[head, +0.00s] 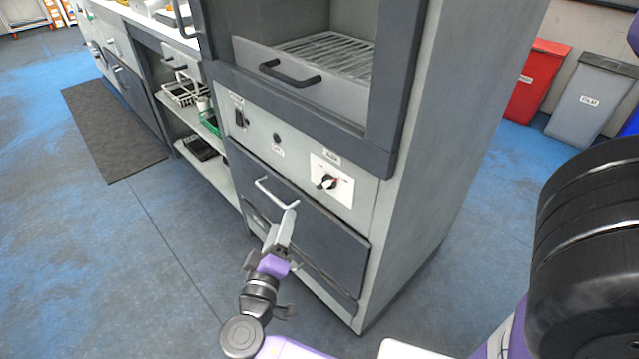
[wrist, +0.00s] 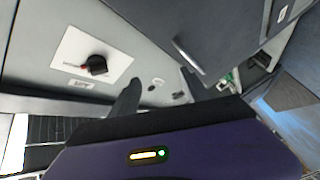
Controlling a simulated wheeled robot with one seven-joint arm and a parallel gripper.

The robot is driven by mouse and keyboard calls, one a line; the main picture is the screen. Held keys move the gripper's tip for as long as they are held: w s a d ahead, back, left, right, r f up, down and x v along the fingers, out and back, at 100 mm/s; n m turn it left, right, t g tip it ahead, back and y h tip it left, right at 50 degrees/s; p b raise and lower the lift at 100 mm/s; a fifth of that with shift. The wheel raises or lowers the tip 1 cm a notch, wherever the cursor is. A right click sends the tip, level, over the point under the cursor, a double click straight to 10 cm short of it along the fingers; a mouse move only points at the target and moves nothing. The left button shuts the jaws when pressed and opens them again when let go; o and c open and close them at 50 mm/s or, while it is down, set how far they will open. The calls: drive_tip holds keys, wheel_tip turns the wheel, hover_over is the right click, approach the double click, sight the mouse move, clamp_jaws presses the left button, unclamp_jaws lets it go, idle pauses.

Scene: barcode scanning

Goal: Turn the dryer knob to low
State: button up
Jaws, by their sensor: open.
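The dryer knob (head: 327,182) is a small black dial with a red mark, on a white plate (head: 345,194) at the right of the grey cabinet's control panel. Its labels are too small to read. In the wrist view the knob (wrist: 97,65) is at upper left, upside down, with red showing on its left side. My gripper (head: 286,216) is open and empty, in front of the lower door, below and to the left of the knob and apart from it. In the wrist view its dark fingers (wrist: 160,92) point up toward the panel.
The lower door's bar handle (head: 275,192) is close behind my gripper. A dark switch (head: 239,118) and a round button (head: 276,138) are on the panel's left. Above is a tray drawer with a black handle (head: 290,76).

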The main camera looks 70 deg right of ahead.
sight(321, 189)
drive_tip(key=s+r+m+g+h, duration=0.3)
drive_tip(key=s+r+m+g, duration=0.2)
drive_tip(key=r+m+g, duration=0.15)
drive_tip(key=shift+n, duration=0.35)
drive_tip(key=shift+s+f+x, duration=0.15)
drive_tip(key=shift+x, duration=1.6)
drive_tip(key=shift+s+f+x, duration=0.15)
drive_tip(key=shift+x, duration=1.65)
clamp_jaws()
